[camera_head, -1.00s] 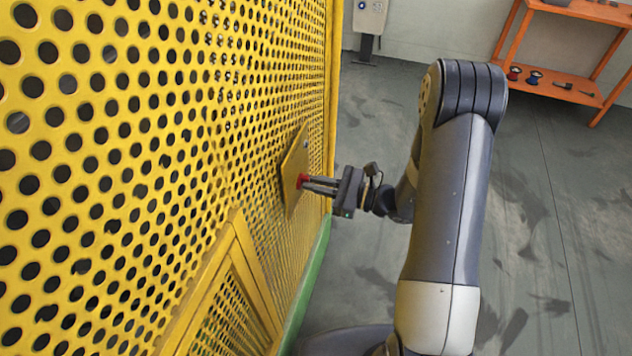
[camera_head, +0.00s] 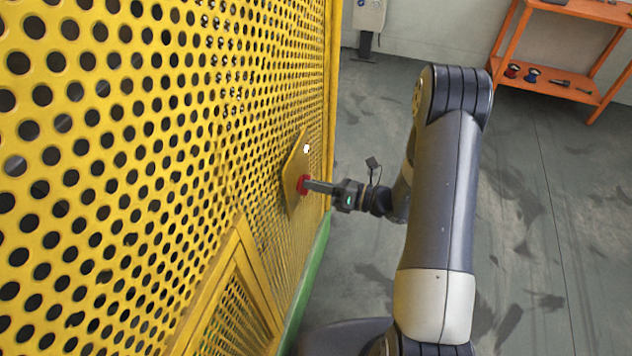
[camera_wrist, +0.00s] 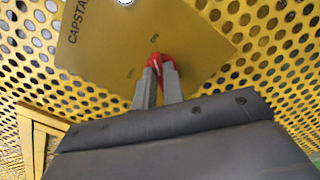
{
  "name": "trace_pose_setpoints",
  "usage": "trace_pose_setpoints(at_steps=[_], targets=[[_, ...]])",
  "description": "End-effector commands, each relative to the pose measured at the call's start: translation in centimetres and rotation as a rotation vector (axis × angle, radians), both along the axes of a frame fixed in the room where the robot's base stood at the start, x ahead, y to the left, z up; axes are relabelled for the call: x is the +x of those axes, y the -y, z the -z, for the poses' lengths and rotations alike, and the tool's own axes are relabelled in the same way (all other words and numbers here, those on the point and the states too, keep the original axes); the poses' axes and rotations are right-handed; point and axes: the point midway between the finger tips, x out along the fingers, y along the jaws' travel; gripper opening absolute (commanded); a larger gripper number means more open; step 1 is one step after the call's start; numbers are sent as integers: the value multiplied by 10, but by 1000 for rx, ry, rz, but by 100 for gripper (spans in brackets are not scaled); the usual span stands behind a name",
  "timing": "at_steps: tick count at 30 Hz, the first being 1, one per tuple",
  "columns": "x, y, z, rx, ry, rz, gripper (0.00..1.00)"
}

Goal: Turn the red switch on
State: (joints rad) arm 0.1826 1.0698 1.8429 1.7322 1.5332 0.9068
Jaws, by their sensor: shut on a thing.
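The red switch (camera_head: 303,185) is a small knob on a yellow plate (camera_head: 293,172) fixed to the perforated yellow guard. In the wrist view the red switch (camera_wrist: 155,60) sits between my fingertips, and the plate (camera_wrist: 190,35) carries "CAPSTA…" lettering. A label that looks like "ON" is beyond the knob; another small label beside it is hard to read. My gripper (camera_head: 310,186) is shut on the switch, its fingers also showing in the wrist view (camera_wrist: 159,75). A round white light (camera_head: 306,148) above the switch looks lit. The fingers partly hide the knob.
The perforated yellow guard (camera_head: 120,130) fills the left side, with a green base edge (camera_head: 306,285). An orange shelf (camera_head: 548,80) with small items stands at the back right. A grey post-mounted box (camera_head: 368,15) is at the back. The floor between is open.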

Motion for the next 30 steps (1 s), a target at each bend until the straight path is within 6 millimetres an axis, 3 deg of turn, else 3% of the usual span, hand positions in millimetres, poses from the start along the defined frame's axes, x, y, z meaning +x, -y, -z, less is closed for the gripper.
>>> trace_pose_setpoints(at_steps=[9, 24, 25, 30], targets=[[1, 0, 0, 35, -97, 0, 0], [1, 0, 0, 42, -113, 1, 0], [1, 0, 0, 42, -113, 1, 12], [1, 0, 0, 42, -113, 1, 26]])
